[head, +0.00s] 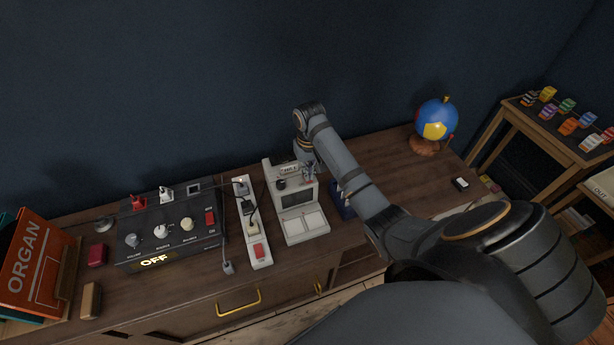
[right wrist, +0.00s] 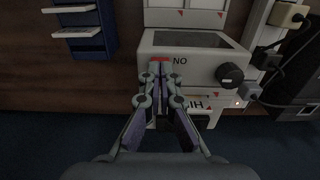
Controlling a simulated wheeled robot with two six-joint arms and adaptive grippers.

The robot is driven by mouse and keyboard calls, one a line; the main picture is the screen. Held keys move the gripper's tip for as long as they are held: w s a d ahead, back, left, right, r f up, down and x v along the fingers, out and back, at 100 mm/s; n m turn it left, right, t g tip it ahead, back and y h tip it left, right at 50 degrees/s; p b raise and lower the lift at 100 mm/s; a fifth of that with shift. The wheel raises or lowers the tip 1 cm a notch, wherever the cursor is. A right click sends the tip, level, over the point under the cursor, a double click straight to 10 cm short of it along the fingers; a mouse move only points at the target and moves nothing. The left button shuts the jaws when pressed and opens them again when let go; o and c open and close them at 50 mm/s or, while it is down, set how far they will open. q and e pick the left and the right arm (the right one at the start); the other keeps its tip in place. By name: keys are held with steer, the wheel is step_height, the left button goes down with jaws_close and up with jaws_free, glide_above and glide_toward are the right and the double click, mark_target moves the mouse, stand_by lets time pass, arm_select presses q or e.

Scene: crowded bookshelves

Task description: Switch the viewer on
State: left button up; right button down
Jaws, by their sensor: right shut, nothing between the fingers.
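The viewer, a whitish device with a dark screen, stands on the wooden cabinet in the head view (head: 303,222) and fills the upper middle of the right wrist view (right wrist: 195,45). In the right wrist view it appears upside down, with a black knob (right wrist: 230,75) and a small red part (right wrist: 160,59) beside lettering that reads ON. My right gripper (head: 311,172) is at the viewer's upper right in the head view. In the right wrist view its shut, empty fingertips (right wrist: 160,70) are right at the red part, partly hiding it; contact cannot be told. My left gripper is out of view.
A white power strip (head: 262,236) with plugs, cords and a red switch stands left of the viewer. Further left is a black control box (head: 150,250) lit OFF. A blue rack (right wrist: 85,30) stands close on the other side. A globe (head: 436,120) is at right.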

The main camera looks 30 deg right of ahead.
steer(key=shift+f, duration=0.5)
steer(key=shift+s, duration=0.1)
steer(key=shift+r+p, duration=0.95)
steer(key=shift+p, duration=0.3)
step_height(320, 180, up, 5)
steer(key=p, duration=0.6)
steer(key=shift+r+p, duration=0.1)
steer(key=shift+p, duration=0.3)
